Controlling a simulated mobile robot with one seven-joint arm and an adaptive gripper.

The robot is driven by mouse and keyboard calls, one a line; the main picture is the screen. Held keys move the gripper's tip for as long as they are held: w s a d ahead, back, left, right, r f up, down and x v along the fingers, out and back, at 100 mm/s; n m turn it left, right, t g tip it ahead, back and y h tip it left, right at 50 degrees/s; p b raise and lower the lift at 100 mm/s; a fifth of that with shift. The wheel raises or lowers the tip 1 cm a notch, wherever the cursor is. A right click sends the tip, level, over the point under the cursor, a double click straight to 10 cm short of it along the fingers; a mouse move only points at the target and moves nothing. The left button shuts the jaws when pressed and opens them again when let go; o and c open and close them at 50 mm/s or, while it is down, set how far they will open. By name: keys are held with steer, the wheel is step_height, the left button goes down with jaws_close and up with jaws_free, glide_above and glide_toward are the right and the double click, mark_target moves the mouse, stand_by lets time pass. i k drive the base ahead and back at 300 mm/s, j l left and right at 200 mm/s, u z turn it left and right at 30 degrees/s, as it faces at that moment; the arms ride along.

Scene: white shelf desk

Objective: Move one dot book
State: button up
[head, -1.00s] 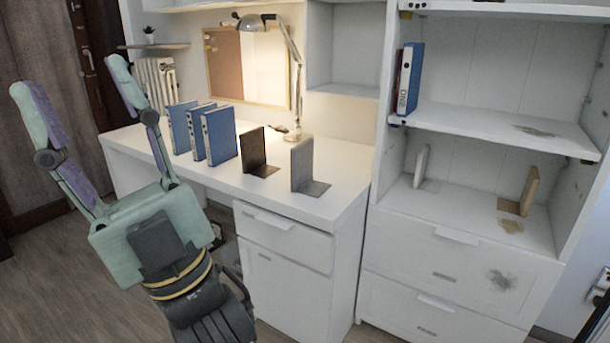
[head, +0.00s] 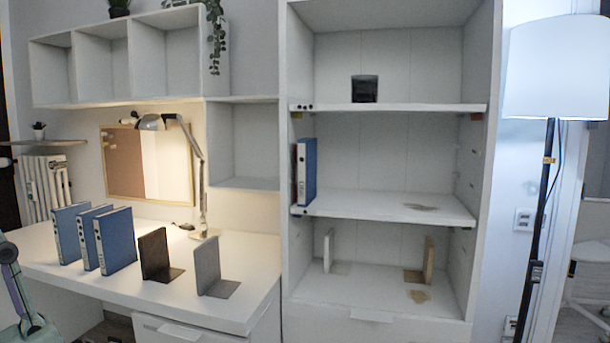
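Three blue binder-like books stand upright on the white desk: a left one (head: 70,232), a middle one (head: 88,240) and a right one (head: 116,240). Small round marks show on the spines of the middle and right ones; I cannot tell how many each has. A blue book (head: 307,172) with lettering on its spine stands at the left of the middle cabinet shelf, beside a reddish-brown one partly hidden. Part of my gripper (head: 22,300) shows at the lower left edge, near the desk's left end. Its fingertips are cut off, and nothing held shows.
A dark bookend (head: 154,254) and a grey bookend (head: 208,266) stand right of the desk books. A lamp (head: 202,180) is behind them. The cabinet's middle shelf (head: 370,203) is mostly clear. A black object (head: 365,88) sits above. A floor lamp (head: 550,160) stands right.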

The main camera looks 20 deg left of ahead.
mark_target(306, 147)
steer(key=i+j+u, duration=0.25)
steer(key=i+j, duration=0.25)
steer(key=i+j+u, duration=0.3)
steer(key=i+j, duration=0.25)
steer(key=j, duration=0.1)
